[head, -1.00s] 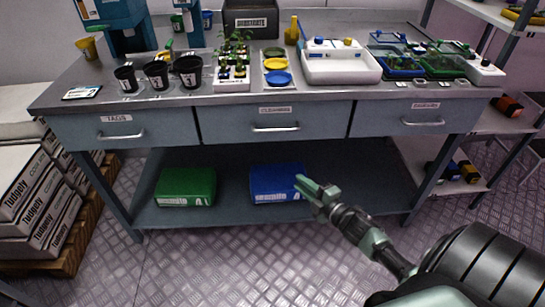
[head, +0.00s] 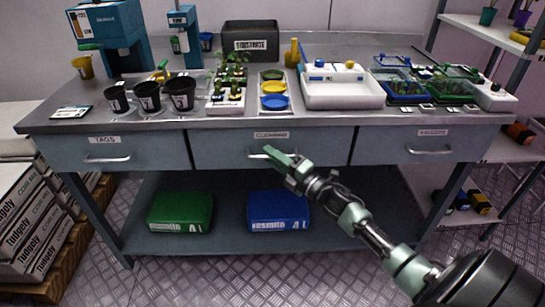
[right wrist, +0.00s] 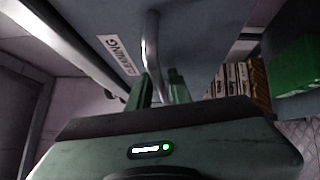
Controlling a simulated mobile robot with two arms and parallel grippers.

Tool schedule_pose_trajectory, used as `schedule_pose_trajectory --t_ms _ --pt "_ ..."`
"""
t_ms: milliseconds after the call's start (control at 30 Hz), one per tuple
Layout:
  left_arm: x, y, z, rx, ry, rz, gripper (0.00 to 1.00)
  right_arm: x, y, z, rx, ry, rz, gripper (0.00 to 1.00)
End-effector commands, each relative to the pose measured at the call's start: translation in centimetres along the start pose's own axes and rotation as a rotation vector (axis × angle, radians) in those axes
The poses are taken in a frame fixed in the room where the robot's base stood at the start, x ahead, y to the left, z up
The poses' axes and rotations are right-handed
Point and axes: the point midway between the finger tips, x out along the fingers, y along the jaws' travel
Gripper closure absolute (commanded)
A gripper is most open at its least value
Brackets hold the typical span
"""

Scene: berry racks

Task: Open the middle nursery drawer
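The middle drawer (head: 222,148) is a grey-blue front under the bench top, labelled "CLEANING", and it is closed. Its metal bar handle (head: 257,156) is partly hidden behind my right gripper (head: 272,153). In the right wrist view the handle (right wrist: 150,48) runs down towards my right gripper (right wrist: 162,88). The two green fingers stand apart, with the handle's end between or just in front of them; contact cannot be told. The "CLEANING" label (right wrist: 119,54) lies beside the handle. My left gripper is not in view.
Closed drawers sit left (head: 110,150) and right (head: 412,146) of the middle one. A green bag (head: 181,211) and a blue bag (head: 278,210) lie on the lower shelf. Pots, trays and a white basin (head: 342,90) crowd the bench top (head: 225,120).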

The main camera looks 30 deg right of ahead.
Motion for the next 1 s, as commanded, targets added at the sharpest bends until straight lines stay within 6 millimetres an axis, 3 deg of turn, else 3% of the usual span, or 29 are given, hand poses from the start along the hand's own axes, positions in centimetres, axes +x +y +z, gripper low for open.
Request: schedule_pose_trajectory --t_ms 167,233,1000 --pt "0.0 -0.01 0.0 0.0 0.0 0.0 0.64 -0.01 -0.03 0.0 0.001 0.0 -0.001 0.83" --pt "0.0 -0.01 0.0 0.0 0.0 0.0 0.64 -0.02 -0.03 0.0 0.001 0.0 -0.001 1.0" --pt "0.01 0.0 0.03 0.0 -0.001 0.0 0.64 -0.04 -0.08 -0.01 0.002 -0.001 -0.001 1.0"
